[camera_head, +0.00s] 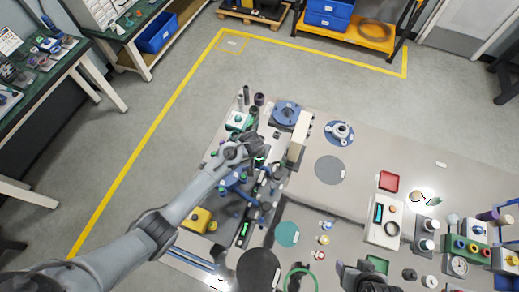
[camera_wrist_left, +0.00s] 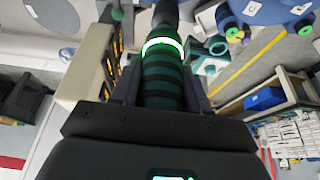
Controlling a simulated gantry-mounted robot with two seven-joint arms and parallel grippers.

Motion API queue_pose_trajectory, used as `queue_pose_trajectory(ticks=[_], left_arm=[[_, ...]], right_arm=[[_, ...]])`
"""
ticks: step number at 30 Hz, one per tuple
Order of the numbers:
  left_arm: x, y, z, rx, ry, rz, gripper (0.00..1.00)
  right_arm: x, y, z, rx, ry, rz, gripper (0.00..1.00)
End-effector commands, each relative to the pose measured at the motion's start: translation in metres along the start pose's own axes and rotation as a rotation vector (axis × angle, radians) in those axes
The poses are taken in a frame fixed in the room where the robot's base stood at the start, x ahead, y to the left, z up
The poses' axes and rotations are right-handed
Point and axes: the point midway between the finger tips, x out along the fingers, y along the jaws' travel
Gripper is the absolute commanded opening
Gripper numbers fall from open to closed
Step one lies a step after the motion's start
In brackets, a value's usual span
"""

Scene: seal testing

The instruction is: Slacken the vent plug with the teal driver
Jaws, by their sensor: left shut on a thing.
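My left gripper (camera_head: 260,158) is over the crowded left part of the bench. In the left wrist view the left gripper (camera_wrist_left: 160,85) is shut on the teal driver (camera_wrist_left: 163,78), a ribbed dark green handle with a glowing pale green ring. The driver's shaft runs on away from the fingers to the top of that view; its tip is out of the picture. I cannot pick out the vent plug for sure in either view. My right gripper (camera_head: 365,278) is at the bottom edge of the head view, and its fingers are too unclear to read.
A beige box (camera_head: 297,137) stands just right of my left gripper. A blue round fixture (camera_head: 286,113) is behind it. A yellow box (camera_head: 197,219) and several small fittings crowd the left side. A grey disc (camera_head: 331,170) lies on the clearer middle of the bench.

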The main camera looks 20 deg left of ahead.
Motion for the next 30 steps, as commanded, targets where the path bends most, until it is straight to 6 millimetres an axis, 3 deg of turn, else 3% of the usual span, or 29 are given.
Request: queue_pose_trajectory(ticks=[30], left_arm=[[0.0009,-0.0009,0.0047,0.002,-0.012,-0.004,0.09]], right_arm=[[-0.0069,0.0011,-0.002,-0.003,0.0,0.003,0.65]])
